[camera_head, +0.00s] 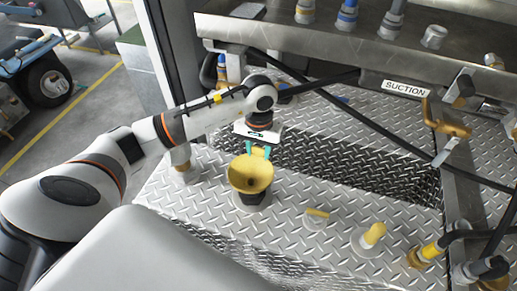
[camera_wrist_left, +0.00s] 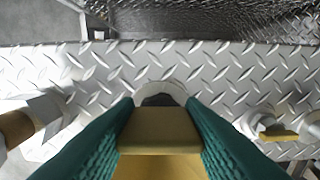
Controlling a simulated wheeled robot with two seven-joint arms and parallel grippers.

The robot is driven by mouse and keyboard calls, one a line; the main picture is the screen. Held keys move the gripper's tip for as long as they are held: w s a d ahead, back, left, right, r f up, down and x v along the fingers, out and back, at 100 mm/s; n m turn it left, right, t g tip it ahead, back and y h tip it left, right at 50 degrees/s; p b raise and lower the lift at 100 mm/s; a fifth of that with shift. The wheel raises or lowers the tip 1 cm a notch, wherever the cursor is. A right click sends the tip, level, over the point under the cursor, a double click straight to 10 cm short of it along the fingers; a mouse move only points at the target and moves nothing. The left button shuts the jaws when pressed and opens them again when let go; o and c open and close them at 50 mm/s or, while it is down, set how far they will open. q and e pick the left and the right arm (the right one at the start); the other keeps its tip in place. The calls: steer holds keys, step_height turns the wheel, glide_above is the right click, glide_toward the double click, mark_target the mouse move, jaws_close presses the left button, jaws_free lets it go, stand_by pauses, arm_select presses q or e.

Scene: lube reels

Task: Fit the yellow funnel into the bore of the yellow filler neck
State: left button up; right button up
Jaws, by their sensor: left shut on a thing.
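The yellow funnel (camera_head: 251,174) is upright with its wide mouth facing up, above the checker-plate deck. My left gripper (camera_head: 258,152), with green fingers, is shut on the funnel's tab at its far rim. In the left wrist view, the fingers (camera_wrist_left: 160,125) pinch the yellow tab (camera_wrist_left: 160,130). Directly below the funnel is a dark round holder (camera_head: 248,204) on a pale flange; whether the funnel's spout is inside it is hidden. A short yellow neck (camera_head: 374,234) on a pale round base stands to the right; its bore cannot be made out. My right gripper is not in view.
A small yellow bar (camera_head: 318,213) lies between the holder and the yellow neck. A tan-topped post (camera_head: 180,158) stands to the left. Yellow and grey hose fittings (camera_head: 428,252) are at the right edge. A black hose crosses behind, below the SUCTION label (camera_head: 404,88).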

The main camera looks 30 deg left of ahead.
arm_select(q)
steer(key=shift+f+b, duration=0.25)
steer(key=shift+b, duration=0.05)
steer(key=o, duration=1.2)
steer(key=shift+o, duration=0.2)
steer(key=shift+r, duration=0.1)
steer(key=shift+r+p, duration=0.2)
steer(key=shift+p, duration=0.2)
steer(key=shift+w+r, duration=0.1)
steer(key=shift+r, duration=0.2)
step_height(320, 180, up, 11)
steer(key=b, duration=0.3)
steer(key=shift+r, duration=0.2)
